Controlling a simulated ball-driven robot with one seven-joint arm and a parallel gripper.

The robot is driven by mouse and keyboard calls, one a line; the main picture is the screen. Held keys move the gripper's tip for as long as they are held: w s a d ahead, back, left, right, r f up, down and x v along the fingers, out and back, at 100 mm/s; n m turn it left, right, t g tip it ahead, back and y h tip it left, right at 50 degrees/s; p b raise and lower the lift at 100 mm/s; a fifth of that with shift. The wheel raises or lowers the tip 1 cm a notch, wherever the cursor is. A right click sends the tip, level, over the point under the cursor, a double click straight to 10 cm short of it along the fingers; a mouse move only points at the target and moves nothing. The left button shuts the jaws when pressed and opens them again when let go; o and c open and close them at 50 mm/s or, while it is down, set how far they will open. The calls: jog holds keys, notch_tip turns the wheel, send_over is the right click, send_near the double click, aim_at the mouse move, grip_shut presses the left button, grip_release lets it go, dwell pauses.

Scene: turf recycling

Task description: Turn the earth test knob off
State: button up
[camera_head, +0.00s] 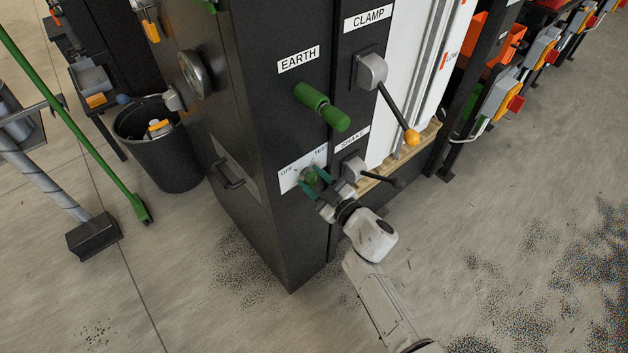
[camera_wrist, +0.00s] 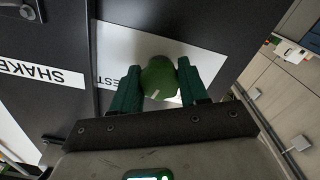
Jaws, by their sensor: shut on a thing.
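The earth test knob (camera_head: 314,179) is a round green knob on a white plate (camera_head: 289,183) marked OFF and TEST, low on the black cabinet (camera_head: 290,240). My gripper (camera_head: 317,184) is at the knob with its green fingers on either side. In the wrist view the knob (camera_wrist: 158,78) sits between the two fingertips of my gripper (camera_wrist: 157,88), which are shut on it. A pale mark shows on the knob's face. The TEST lettering is partly hidden by a finger in the wrist view, and the knob's exact setting is hard to read.
A green EARTH handle (camera_head: 322,106) sticks out above the knob. The CLAMP lever (camera_head: 398,112) with an orange ball and the dark SHAKE lever (camera_head: 382,179) are to the right. A black bin (camera_head: 160,150) and a green-handled broom (camera_head: 100,170) are at left. Floor in front is open.

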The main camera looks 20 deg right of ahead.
jog(key=n+b, duration=0.1)
jog(key=n, duration=0.5)
jog(key=shift+f, duration=0.15)
jog(key=n+b, duration=0.1)
jog(key=n, duration=0.4)
jog(key=shift+b, duration=0.4)
jog(key=shift+n, duration=0.3)
jog(key=o, duration=1)
jog(key=shift+o, duration=0.2)
jog(key=shift+s, duration=0.1)
jog(key=p+v, duration=0.1)
jog(key=v, duration=0.9)
jog(key=shift+s+d, duration=0.15)
jog(key=shift+s, duration=0.15)
